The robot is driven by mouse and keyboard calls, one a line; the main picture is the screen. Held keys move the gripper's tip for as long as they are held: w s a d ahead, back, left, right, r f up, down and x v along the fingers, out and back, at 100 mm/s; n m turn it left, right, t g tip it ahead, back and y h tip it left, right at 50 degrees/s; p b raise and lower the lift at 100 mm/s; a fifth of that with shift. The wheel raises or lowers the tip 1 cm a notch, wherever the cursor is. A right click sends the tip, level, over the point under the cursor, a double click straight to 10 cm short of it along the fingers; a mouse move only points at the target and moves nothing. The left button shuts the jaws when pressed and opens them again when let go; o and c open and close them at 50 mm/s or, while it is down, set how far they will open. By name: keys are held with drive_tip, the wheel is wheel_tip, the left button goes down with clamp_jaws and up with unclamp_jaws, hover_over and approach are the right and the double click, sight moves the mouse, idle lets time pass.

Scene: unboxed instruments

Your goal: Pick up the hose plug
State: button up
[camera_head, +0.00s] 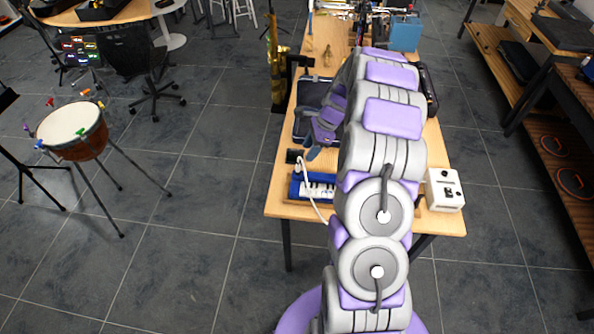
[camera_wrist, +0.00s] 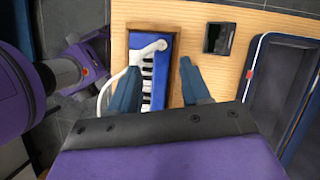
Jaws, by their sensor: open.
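The white hose plug (camera_wrist: 152,50) is at the end of a white hose, over the far end of a blue keyboard instrument (camera_wrist: 163,95) in a shallow wooden tray (camera_wrist: 120,45). In the head view the white hose (camera_head: 312,203) crosses the blue instrument (camera_head: 296,189) and bends near the table's front left corner. My gripper (camera_wrist: 158,66) is open, with nothing between its blue-grey fingers. In the wrist view the fingers lie either side of the instrument, and the plug shows between and just beyond their tips. My gripper also shows in the head view (camera_head: 313,150), above the table.
A small dark square item (camera_wrist: 218,38) lies beside the tray. An open dark case (camera_wrist: 252,70) is to its right. In the head view a white box (camera_head: 444,190) stands at the table's right edge. A brass saxophone (camera_head: 276,60) stands by the left edge. My arm hides much of the table.

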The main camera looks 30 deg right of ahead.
sight(299, 165)
drive_tip(key=x, duration=0.3)
drive_tip(key=shift+f+b, duration=0.15)
drive_tip(key=shift+b, duration=0.2)
drive_tip(key=shift+w+d+f, duration=0.1)
drive_tip(key=shift+w+f, duration=0.05)
drive_tip(key=shift+f, duration=0.6)
drive_tip(key=b+x, duration=0.1)
drive_tip(key=x, duration=0.1)
drive_tip(key=b+x, duration=0.1)
drive_tip(key=x, duration=0.1)
drive_tip(key=shift+w+a+f, duration=0.1)
drive_tip(key=shift+w+a, duration=0.05)
drive_tip(key=shift+a, duration=0.3)
drive_tip(key=shift+c, duration=0.3)
drive_tip(key=shift+d, duration=0.2)
drive_tip(key=c, duration=0.4)
drive_tip(key=shift+a, duration=0.1)
clamp_jaws()
